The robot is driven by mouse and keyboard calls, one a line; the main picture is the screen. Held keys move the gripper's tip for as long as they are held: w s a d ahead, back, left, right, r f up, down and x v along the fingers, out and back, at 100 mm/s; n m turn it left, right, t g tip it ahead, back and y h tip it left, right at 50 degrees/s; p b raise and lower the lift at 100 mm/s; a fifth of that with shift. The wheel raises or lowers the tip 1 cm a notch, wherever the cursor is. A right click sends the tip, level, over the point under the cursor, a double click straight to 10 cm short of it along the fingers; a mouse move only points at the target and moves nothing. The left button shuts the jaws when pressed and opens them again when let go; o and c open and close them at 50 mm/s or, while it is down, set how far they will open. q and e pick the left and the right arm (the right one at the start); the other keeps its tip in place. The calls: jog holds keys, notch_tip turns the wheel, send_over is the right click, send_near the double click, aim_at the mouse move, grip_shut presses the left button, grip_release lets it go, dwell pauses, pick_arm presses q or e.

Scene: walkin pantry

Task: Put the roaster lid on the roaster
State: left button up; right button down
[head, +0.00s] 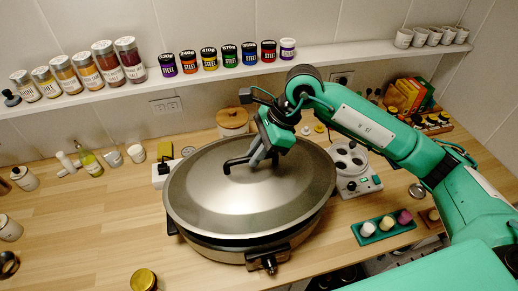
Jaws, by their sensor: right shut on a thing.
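The roaster lid (240,200) is a large round domed metal lid with a black handle (237,162). It lies over the roaster (240,253), a wide dark pan with black side handles and a knob at the front. The lid covers nearly all of the roaster's opening. A dark band shows between lid rim and pan at the front right; I cannot tell whether the lid rests on the pan or is held just above it. My right gripper (257,157) is shut on the lid's handle from above. My left gripper is not in view.
A wall shelf (220,71) with several jars and cups runs behind. An egg cooker (352,165) stands close right of the roaster, with a green tray (385,230) in front of it. A gold-lidded jar (144,279) stands front left. The counter's left middle (95,225) is clear.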

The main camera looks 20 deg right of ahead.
aim_at(262, 166)
jog(key=shift+f, duration=0.5)
notch_tip(262, 166, down, 2)
jog(key=shift+f+b, duration=0.1)
jog(key=shift+b, duration=0.25)
jog(key=shift+f+b, duration=0.55)
jog(key=shift+f, duration=0.3)
jog(key=shift+w+f+b, duration=0.1)
jog(key=shift+f+b, duration=0.55)
jog(key=shift+b, duration=0.15)
jog(key=shift+b, duration=0.45)
jog(key=shift+b, duration=0.55)
jog(key=shift+f+b, duration=0.6)
jog(key=shift+b, duration=0.6)
dwell(0.8)
jog(key=c, duration=1.3)
grip_release()
jog(key=shift+c, duration=0.2)
